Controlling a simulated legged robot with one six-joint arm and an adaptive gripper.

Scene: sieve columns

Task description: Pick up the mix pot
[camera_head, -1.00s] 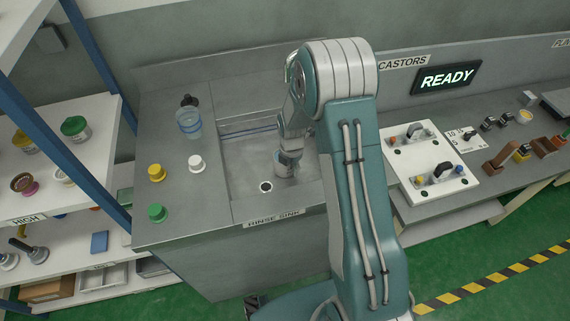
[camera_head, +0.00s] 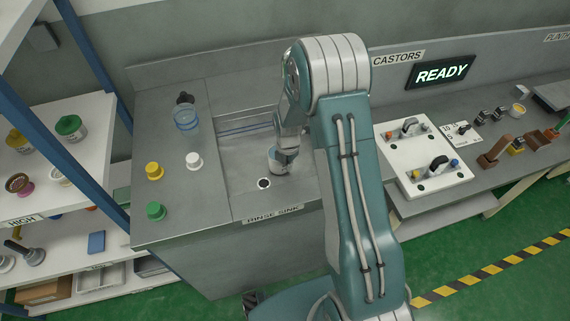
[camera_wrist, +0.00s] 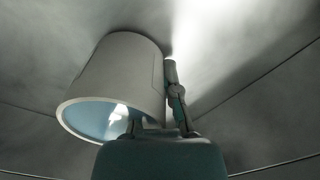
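The mix pot, a pale grey-white cup (camera_head: 275,160) with a blue inside, is in the rinse sink (camera_head: 240,172), just behind the drain. My gripper (camera_head: 285,153) reaches down at its rim. In the wrist view the pot (camera_wrist: 115,75) fills the left centre, with its open mouth toward the camera. One finger of my gripper (camera_wrist: 165,95) lies against the outside of the pot's wall. The other goes into the mouth and is mostly hidden, so the wall sits between them. I cannot tell whether the pot touches the sink floor.
On the counter left of the sink stand a clear blue container (camera_head: 186,118), a yellow knob (camera_head: 154,171), a white knob (camera_head: 194,161) and a green knob (camera_head: 156,211). A shelf (camera_head: 90,150) with jars is at the far left. A bench with white fixture plates (camera_head: 425,165) is at right.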

